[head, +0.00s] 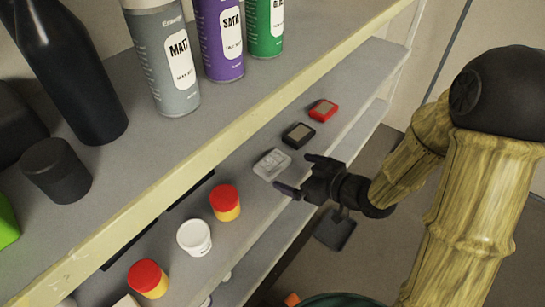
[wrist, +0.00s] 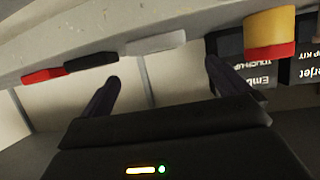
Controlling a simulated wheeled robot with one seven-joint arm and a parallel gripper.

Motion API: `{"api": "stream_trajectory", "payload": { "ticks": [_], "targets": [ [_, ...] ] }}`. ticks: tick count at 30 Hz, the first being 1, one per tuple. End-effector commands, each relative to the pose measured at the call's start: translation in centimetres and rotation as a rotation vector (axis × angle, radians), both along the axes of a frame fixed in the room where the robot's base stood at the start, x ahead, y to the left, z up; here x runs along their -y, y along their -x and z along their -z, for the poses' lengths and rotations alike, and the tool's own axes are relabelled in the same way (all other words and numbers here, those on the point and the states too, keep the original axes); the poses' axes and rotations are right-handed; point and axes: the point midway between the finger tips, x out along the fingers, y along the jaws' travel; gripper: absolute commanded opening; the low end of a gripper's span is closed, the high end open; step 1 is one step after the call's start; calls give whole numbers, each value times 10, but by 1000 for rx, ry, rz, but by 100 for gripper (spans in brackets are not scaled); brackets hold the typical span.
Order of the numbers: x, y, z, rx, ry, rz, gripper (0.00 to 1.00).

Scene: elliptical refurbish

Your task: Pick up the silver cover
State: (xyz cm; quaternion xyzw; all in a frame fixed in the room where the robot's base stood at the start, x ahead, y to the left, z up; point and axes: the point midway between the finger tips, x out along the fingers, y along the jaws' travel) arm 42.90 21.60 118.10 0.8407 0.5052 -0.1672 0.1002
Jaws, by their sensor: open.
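The silver cover (head: 272,164) is a small, flat, light grey rounded block lying near the front edge of the lower shelf. In the wrist view, the silver cover (wrist: 156,42) shows ahead, beyond the gap between my fingers. My gripper (head: 296,172) is open and empty, at the shelf's front edge with its fingertips spread towards the cover. In the wrist view, my gripper (wrist: 163,70) has one dark finger on each side, and a gap seems to remain between the fingertips and the cover.
A black block (head: 298,134) and a red block (head: 323,110) lie farther along the lower shelf. A red-yellow container (head: 225,202) and a white cup (head: 194,237) stand nearer. The upper shelf edge (head: 225,118) overhangs behind; spray cans (head: 165,60) stand above.

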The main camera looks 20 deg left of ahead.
Motion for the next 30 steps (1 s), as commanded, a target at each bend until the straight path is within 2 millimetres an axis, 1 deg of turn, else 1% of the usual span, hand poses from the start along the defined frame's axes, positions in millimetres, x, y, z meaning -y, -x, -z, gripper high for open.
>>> {"api": "stream_trajectory", "payload": {
  "ticks": [6,9,12,23,30],
  "targets": [
    [-27,-14,12,-3,1,-2,100],
    [-36,-19,16,-2,1,-2,100],
    [-39,-22,19,0,1,1,100],
    [-41,-23,19,0,1,1,100],
    [-58,-34,24,-2,1,-1,100]
  ]
}}
